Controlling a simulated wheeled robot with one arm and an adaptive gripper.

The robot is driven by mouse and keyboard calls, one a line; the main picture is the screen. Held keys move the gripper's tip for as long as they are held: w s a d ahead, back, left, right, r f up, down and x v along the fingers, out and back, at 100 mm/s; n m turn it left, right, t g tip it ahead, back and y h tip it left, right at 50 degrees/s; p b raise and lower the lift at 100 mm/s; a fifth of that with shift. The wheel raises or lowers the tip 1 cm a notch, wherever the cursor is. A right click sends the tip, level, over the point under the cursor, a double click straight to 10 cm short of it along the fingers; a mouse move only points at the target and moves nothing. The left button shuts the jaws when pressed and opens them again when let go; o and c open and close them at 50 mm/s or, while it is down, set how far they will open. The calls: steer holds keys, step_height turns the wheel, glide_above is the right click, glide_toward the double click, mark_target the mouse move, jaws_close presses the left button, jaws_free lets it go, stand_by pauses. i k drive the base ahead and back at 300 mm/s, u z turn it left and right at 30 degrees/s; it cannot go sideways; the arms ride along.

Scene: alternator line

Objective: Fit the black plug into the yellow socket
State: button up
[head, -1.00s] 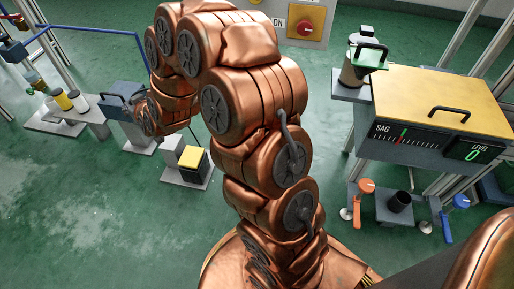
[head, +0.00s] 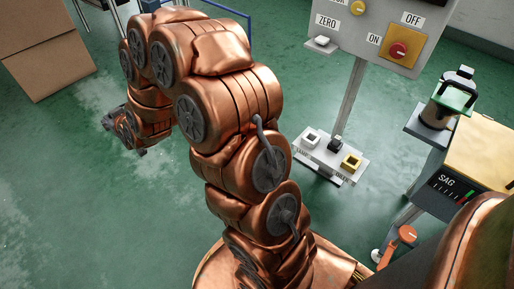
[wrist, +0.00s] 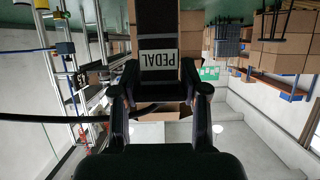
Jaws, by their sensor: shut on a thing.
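The yellow socket (head: 350,162) stands at the right end of a light base plate (head: 320,166) on the floor, right of my arm in the head view. My gripper (wrist: 158,78) is shut on a black block with a white PEDAL label, which I take as the black plug (wrist: 158,22). A black cord runs from the left to between the fingers. In the head view my gripper shows at the far left, well apart from the socket, and the plug in it cannot be made out.
A white socket (head: 311,137) and a black piece (head: 335,145) share the plate with the yellow one. A post with a switch panel (head: 385,30) rises behind. A gauge bench (head: 480,150) stands right, cardboard boxes (head: 45,45) upper left. Floor between is clear.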

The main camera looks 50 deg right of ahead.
mark_target(350, 166)
steer(key=k, duration=1.15)
steer(key=u, duration=0.4)
